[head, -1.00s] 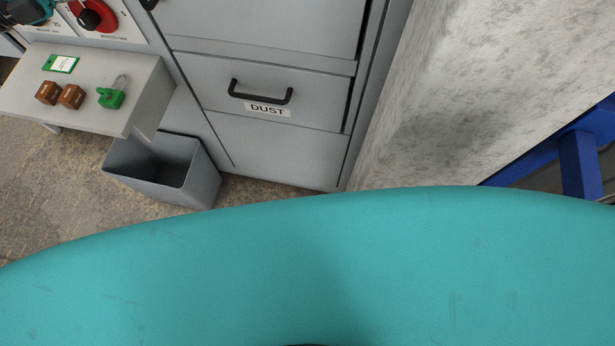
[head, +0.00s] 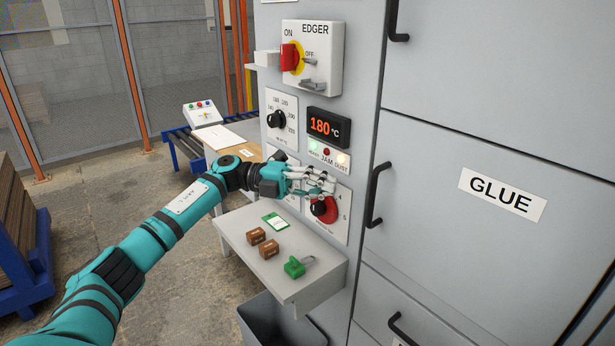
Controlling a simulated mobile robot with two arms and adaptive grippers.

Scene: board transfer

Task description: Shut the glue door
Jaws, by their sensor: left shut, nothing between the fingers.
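The glue door (head: 430,230) is a grey panel with a white GLUE label and a black bar handle (head: 376,194) along its left edge. It looks flush with the cabinet front, with only thin dark seams around it. My left gripper (head: 326,186) is shut and empty. It is in front of the control panel, at the red rotary knob (head: 325,210), left of the glue door's handle. I cannot tell whether it touches the knob. My right gripper is out of view.
A grey shelf (head: 240,238) below the panel carries two brown blocks (head: 262,242), a green tag (head: 275,221) and a green padlock (head: 294,267). A grey bin (head: 262,325) stands underneath. Other cabinet doors lie above and below. A red EDGER switch (head: 290,57) is higher up.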

